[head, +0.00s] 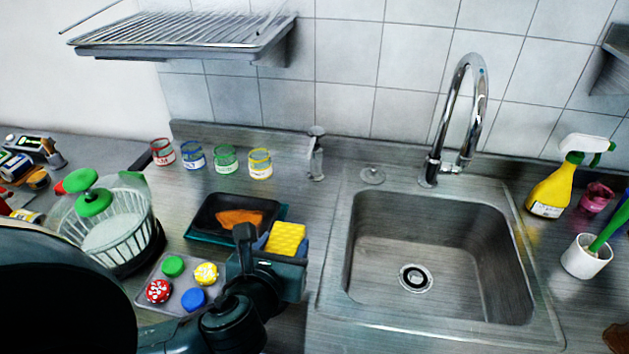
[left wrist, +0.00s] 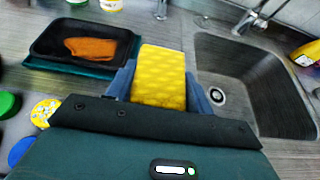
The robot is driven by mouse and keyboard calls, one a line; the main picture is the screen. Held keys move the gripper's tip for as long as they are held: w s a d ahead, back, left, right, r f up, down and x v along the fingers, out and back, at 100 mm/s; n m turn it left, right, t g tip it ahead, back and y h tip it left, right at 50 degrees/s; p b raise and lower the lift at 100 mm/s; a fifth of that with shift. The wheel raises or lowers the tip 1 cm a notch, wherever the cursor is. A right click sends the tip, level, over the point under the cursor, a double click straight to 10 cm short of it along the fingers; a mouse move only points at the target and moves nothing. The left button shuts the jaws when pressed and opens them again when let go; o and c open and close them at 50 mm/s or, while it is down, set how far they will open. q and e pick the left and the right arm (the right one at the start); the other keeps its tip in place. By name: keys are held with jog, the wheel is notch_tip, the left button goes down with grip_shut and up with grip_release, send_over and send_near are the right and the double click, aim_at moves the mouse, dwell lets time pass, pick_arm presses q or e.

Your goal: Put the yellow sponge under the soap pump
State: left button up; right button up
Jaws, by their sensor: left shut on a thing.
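The yellow sponge (head: 287,238) is held between the fingers of my left gripper (head: 282,246), above the counter left of the sink. In the left wrist view the sponge (left wrist: 161,78) sits between the two blue fingers of the left gripper (left wrist: 160,85), its far end sticking out past them. The soap pump (head: 316,155) is a small metal dispenser standing upright at the back of the counter, near the sink's back left corner. Only its lower part shows at the top of the left wrist view (left wrist: 160,9). My right gripper is in neither view.
A black tray (head: 204,219) with an orange cloth (head: 239,217) lies left of the gripper. Several jars with coloured rims stand along the back wall. A grey tray (head: 150,285) holds coloured lids. The sink (head: 365,293) is empty. Counter in front of the pump is clear.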

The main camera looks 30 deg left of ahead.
pick_arm(q)
jog(key=p, duration=0.2)
send_over(308, 203)
jog(key=shift+s+f, duration=0.2)
jog(key=shift+f, duration=0.85)
notch_tip(308, 203, down, 4)
jog(key=shift+r, duration=0.1)
jog(key=shift+w+f, duration=0.15)
jog(key=shift+f, duration=0.25)
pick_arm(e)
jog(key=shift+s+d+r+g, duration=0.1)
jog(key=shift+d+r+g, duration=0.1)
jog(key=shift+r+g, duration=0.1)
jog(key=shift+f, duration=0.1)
pick_arm(q)
jog(key=o, duration=1)
jog(key=shift+f, duration=0.1)
jog(key=v, duration=1.2)
jog(key=shift+d, duration=0.1)
